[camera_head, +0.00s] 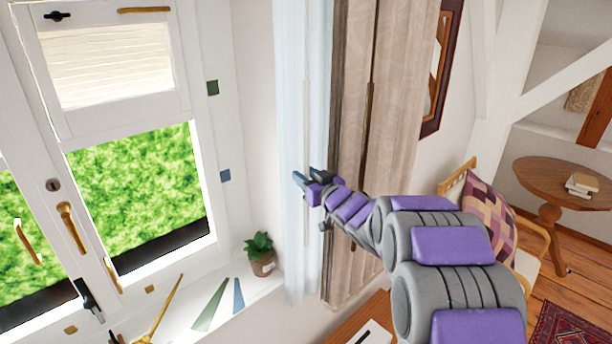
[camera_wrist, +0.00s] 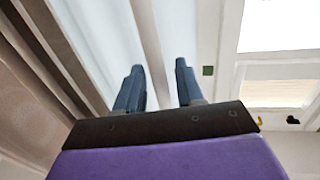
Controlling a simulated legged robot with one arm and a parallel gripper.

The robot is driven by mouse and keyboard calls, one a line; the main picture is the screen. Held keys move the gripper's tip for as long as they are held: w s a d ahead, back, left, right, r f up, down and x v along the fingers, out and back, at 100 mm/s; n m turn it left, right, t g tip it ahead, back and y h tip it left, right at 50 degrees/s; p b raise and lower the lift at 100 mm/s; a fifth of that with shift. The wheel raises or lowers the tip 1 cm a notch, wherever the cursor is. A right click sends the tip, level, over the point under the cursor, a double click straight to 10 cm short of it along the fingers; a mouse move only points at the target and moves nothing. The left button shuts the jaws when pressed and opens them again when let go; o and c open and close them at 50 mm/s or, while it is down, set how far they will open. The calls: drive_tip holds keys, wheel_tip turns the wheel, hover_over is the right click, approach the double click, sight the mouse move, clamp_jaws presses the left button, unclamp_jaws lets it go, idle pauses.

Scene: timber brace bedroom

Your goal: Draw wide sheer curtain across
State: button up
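The sheer curtain (camera_head: 295,90) is a pale, bluish-white narrow panel, bunched beside the window's right wall in the head view. The sheer curtain (camera_wrist: 88,30) also shows left of the fingers there. My forearm hides part of the curtains.
A thick beige drape (camera_head: 385,100) hangs right of the sheer. The window (camera_head: 135,190) is at left, above a sill with a potted plant (camera_head: 260,255). A chair with a patterned cushion (camera_head: 482,215) and a round table (camera_head: 535,180) stand at right.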

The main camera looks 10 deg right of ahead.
drive_tip(key=shift+w+a, duration=0.1)
drive_tip(key=shift+w, duration=0.05)
clamp_jaws()
idle(0.4)
